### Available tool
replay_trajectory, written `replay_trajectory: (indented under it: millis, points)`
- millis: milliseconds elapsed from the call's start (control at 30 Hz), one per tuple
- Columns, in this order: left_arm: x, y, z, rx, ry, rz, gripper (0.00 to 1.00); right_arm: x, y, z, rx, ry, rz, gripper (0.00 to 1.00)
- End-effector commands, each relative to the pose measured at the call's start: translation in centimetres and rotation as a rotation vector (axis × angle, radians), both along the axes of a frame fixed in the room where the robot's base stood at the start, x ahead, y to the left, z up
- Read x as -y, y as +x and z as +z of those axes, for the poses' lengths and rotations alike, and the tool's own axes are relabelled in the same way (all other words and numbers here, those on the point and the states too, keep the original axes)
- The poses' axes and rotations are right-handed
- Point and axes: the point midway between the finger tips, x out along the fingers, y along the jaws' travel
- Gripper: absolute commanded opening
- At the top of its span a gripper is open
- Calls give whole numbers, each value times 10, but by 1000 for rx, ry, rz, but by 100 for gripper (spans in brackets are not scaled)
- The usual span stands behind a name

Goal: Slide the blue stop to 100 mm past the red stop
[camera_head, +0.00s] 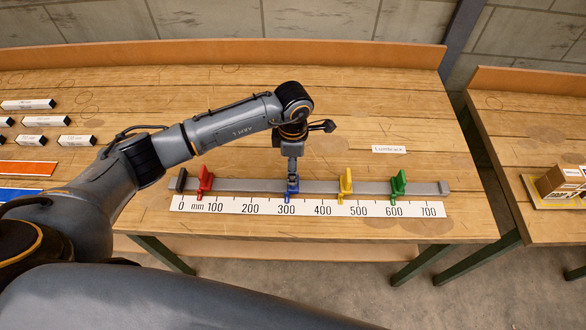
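The blue stop (292,189) sits on the grey rail (241,186), its pointer near the 300 mark of the white scale (300,208). The red stop (204,181) stands upright to its left, its pointer about midway between 0 and 100. My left gripper (292,175) points straight down onto the blue stop and covers its upper part. Its fingers are close together at the stop, but whether they grip it is too small to tell. My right gripper is not in view.
A yellow stop (345,186) stands near 450 and a green stop (398,186) near 600. The rail between red and blue is clear. A dark end block (179,180) closes the left end. Several small labelled blocks (27,104) lie at far left.

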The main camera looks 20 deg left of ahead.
Motion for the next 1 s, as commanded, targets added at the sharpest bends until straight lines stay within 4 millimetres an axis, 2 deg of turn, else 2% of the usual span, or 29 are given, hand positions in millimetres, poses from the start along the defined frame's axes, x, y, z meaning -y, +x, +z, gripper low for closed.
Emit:
replay_trajectory:
  millis: [100, 233, 400, 633, 900, 967, 1000]
  points:
    - [1, -1, -18, -3, -1, 0, 68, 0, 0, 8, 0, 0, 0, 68]
    - [1, -1, -33, -2, -1, 1, 68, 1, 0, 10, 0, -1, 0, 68]
    - [1, 0, -41, 1, -1, -2, 68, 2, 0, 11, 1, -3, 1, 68]
    - [1, 0, -41, 1, -1, -1, 68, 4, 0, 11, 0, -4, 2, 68]
    - [1, 0, -41, 2, -2, -1, 13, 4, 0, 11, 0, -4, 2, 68]
    - [1, 0, -41, 1, -1, -1, 1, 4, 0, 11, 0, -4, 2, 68]
    - [1, 0, -41, 2, -2, -1, 0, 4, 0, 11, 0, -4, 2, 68]
